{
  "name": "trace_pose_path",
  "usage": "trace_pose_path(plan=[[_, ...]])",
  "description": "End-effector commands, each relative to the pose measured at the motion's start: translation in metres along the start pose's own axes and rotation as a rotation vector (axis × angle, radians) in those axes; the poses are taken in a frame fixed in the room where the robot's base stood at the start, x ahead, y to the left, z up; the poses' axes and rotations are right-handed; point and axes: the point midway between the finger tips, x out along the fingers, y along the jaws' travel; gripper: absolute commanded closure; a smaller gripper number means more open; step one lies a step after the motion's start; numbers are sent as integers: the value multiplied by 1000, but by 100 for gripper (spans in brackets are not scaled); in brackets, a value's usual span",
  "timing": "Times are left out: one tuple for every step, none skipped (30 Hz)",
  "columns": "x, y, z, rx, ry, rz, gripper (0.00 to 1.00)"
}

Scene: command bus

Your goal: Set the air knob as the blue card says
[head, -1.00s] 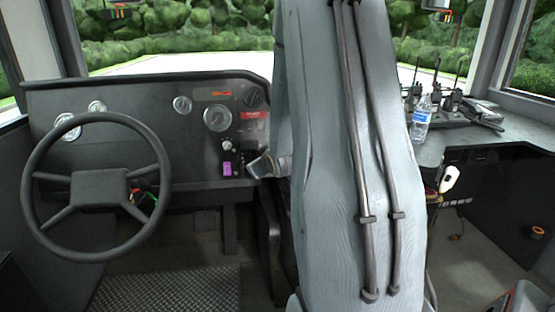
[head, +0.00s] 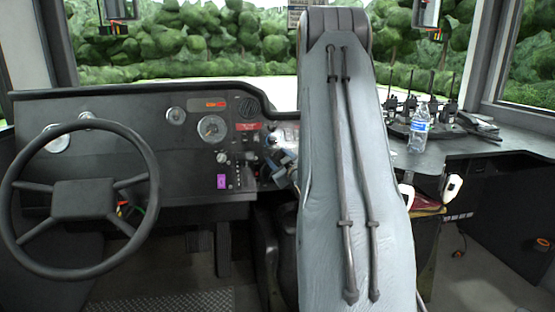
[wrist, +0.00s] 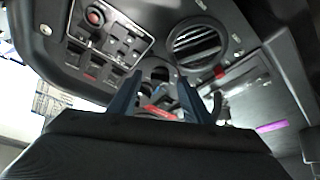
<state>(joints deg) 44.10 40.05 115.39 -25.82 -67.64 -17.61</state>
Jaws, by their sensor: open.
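My gripper (wrist: 158,98) is open, its two dark blue fingers apart and pointing at the dashboard in the wrist view. A dark rounded part (wrist: 157,75), perhaps a knob, shows between the fingertips; I cannot tell if it is the air knob or if they touch it. In the head view my gripper (head: 285,165) is at the right end of the dashboard (head: 140,137), partly hidden by my arm. A red round knob (wrist: 95,15) sits on a switch panel in the wrist view. I cannot make out a blue card. A purple card (head: 222,181) is on the dashboard.
A round vent (wrist: 197,43) is close to the fingers. The steering wheel (head: 83,199) is at the left. A water bottle (head: 419,128) and several radios stand on the right-hand ledge. My arm hides the middle of the head view.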

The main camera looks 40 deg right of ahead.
Motion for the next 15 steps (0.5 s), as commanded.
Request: trace_pose_path(plan=[[4,0,0,0,1,0,55],[6,0,0,0,1,0,55],[7,0,0,0,1,0,55],[8,0,0,0,1,0,55],[9,0,0,0,1,0,55],[9,0,0,0,1,0,55],[9,0,0,0,1,0,55],[9,0,0,0,0,0,55],[9,0,0,0,0,0,55],[9,0,0,0,0,0,55],[9,0,0,0,0,0,55],[9,0,0,0,0,0,57],[9,0,0,0,0,0,62],[9,0,0,0,0,0,67],[9,0,0,0,0,0,74]])
